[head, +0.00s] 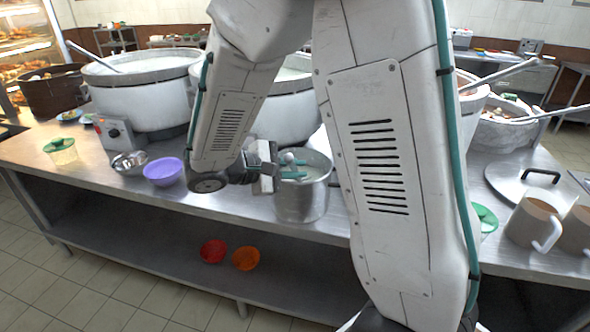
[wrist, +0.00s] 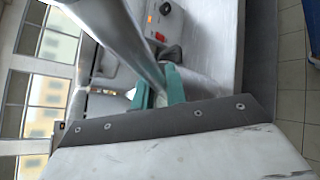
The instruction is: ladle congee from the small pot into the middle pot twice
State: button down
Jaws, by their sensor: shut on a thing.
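The small steel pot (head: 302,202) stands near the front edge of the counter, with its mouth partly hidden by my gripper. A wide white pot (head: 283,120), apparently the middle pot, stands behind it and holds pale congee; my arm covers part of it. My gripper (head: 291,168) is at the left rim of the small pot, its teal fingers over the mouth. In the wrist view the fingers (wrist: 160,88) are shut on a shiny metal handle (wrist: 132,45), apparently the ladle's. The ladle's bowl cannot be made out.
A larger white pot (head: 145,98) with a utensil in it stands at the left. A purple bowl (head: 163,172) and steel bowls (head: 129,163) sit left of the small pot. A lid (head: 515,182) and beige mugs (head: 533,222) are at the right. My arm blocks the centre.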

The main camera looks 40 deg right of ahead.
notch_tip(320, 180, up, 17)
jog(key=shift+f, duration=0.15)
dwell(1.1)
jog(key=shift+m+h, duration=0.6)
jog(key=shift+h, duration=0.1)
